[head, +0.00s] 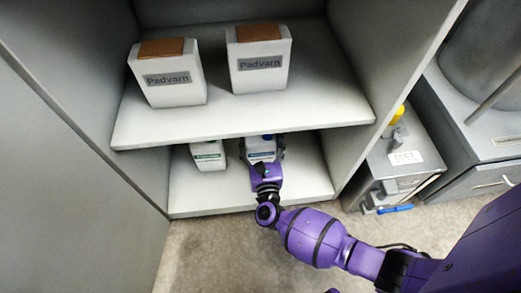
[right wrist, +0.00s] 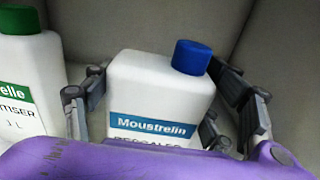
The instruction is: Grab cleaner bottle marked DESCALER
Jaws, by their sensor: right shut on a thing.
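The descaler bottle is white with a blue cap and a blue label reading "Moustrelin", with the partly hidden word "DESCALER" below it. The descaler bottle (right wrist: 152,92) stands between the fingers in the right wrist view. In the head view the descaler bottle (head: 261,149) is on the lower shelf, its front partly covered by my gripper. My right gripper (head: 264,155) reaches into the lower compartment. In the right wrist view my right gripper (right wrist: 165,112) is shut on the bottle, with fingers on both sides. My left gripper is not in view.
A white bottle with a green label (head: 208,155) stands just left on the lower shelf (head: 200,200); its green cap (right wrist: 18,20) shows in the wrist view. The upper shelf (head: 230,120) hangs close above, holding two Padvarn boxes (head: 170,90). A grey unit (head: 400,165) stands at right.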

